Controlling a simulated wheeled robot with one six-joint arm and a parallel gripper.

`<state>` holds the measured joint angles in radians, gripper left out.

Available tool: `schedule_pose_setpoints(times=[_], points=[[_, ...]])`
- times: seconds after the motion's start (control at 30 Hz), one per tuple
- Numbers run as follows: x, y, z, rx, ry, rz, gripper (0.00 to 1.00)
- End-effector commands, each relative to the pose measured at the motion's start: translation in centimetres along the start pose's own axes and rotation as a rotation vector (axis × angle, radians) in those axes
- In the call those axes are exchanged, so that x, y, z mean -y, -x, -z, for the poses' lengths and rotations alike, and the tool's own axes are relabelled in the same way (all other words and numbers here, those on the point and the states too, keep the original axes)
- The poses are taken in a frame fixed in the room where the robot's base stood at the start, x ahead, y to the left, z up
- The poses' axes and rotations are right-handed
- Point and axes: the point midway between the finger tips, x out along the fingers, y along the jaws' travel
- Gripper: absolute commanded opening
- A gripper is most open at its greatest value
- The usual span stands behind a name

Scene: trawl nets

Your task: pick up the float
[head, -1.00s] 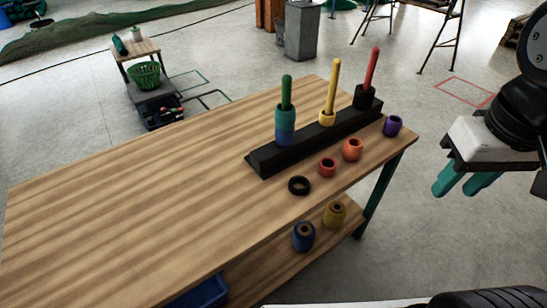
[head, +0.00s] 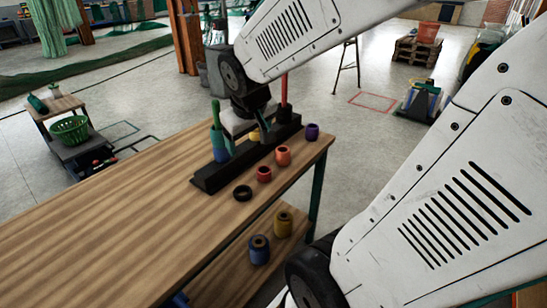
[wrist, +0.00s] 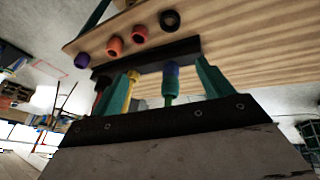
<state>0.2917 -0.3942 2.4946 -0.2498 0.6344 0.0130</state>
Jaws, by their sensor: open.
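Several ring-shaped floats are in view. In the head view, a purple float (head: 312,131), an orange float (head: 283,155), a red float (head: 264,173) and a black ring (head: 242,193) lie in a row on the table. A blue float (head: 221,155) sits on the green peg (head: 215,112), with a teal one against it. A yellow float (head: 254,135) is partly hidden on its peg. My gripper (wrist: 162,82) is open, its teal fingers pointing toward the pegs. In the wrist view, the green peg with its blue float (wrist: 171,69) and the yellow peg (wrist: 132,88) show between the fingers. I see no contact.
The pegs stand on a black rack (head: 205,182) on the wooden table (head: 110,235). A side table with a green basket (head: 70,129) is at the left. The table's left part is clear.

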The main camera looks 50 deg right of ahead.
Motion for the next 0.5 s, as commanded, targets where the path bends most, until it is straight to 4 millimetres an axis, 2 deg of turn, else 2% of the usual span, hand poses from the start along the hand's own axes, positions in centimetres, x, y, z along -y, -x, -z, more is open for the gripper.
schedule_pose_setpoints(times=[0.03, 0.1, 0.23, 0.37, 0.5], points=[[-2.1, -2.5, 1.4, -0.028, -0.010, -0.031, 0.79], [-4.8, -5.5, 3.3, -0.089, -0.009, -0.065, 0.79], [-9.4, -11.1, 5.7, -0.202, 0.004, -0.096, 0.79], [-13.2, -16.7, 6.3, -0.318, 0.012, -0.078, 0.79], [-16.5, -22.2, 5.2, -0.453, 0.008, -0.025, 0.79]])
